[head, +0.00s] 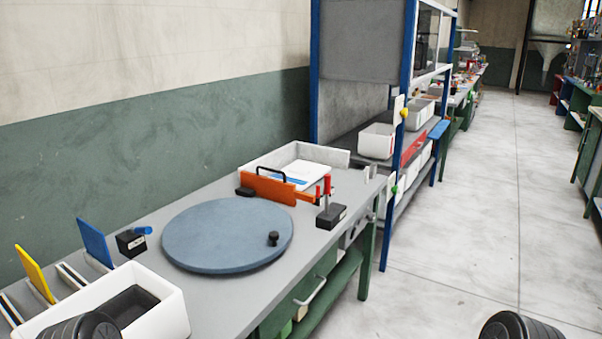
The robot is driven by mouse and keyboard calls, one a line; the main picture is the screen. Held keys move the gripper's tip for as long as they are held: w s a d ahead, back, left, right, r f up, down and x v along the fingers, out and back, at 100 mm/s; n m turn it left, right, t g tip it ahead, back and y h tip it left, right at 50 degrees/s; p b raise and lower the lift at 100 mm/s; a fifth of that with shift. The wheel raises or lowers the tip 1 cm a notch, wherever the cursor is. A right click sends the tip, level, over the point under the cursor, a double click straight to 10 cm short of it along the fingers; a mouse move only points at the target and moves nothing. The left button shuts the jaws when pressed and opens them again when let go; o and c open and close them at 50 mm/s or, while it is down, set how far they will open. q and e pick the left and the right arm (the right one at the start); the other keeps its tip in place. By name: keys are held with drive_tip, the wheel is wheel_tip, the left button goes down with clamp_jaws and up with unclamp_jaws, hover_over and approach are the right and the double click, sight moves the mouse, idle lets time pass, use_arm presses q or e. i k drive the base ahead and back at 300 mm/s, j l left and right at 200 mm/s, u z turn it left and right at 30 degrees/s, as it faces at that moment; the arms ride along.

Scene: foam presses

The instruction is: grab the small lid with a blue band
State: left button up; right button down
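A flat white piece with a blue band (290,181) lies in the shallow white tray (341,158) at the back of the workbench. It looks like the small lid, but it is too small to be sure. An orange plate with a black handle (267,190) stands in front of it and hides part of its near side. Neither of my grippers is in view; only dark ribbed parts of my arms show at the bottom left and bottom right edges.
A round blue-grey turntable (215,240) with a small black knob (272,239) fills the middle of the bench. A white bin (170,318) stands at front left, near upright blue (94,243) and yellow (35,273) plates. A blue-framed rack (408,70) stands beyond. The floor at right is clear.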

sight(303, 174)
drive_tip(key=i+l, duration=0.25)
drive_tip(key=l, duration=0.25)
drive_tip(key=i+l, duration=0.3)
drive_tip(key=l, duration=0.15)
drive_tip(key=i+l, duration=0.25)
drive_tip(key=l, duration=0.25)
drive_tip(key=i+l, duration=0.3)
drive_tip(key=l, duration=0.15)
drive_tip(key=i+l, duration=0.25)
drive_tip(key=l, duration=0.25)
drive_tip(key=i+l, duration=0.3)
drive_tip(key=l, duration=0.15)
drive_tip(key=i+l+u, duration=0.1)
drive_tip(key=i+l, duration=0.15)
drive_tip(key=l, duration=0.25)
drive_tip(key=i+l, duration=0.25)
drive_tip(key=l, duration=0.25)
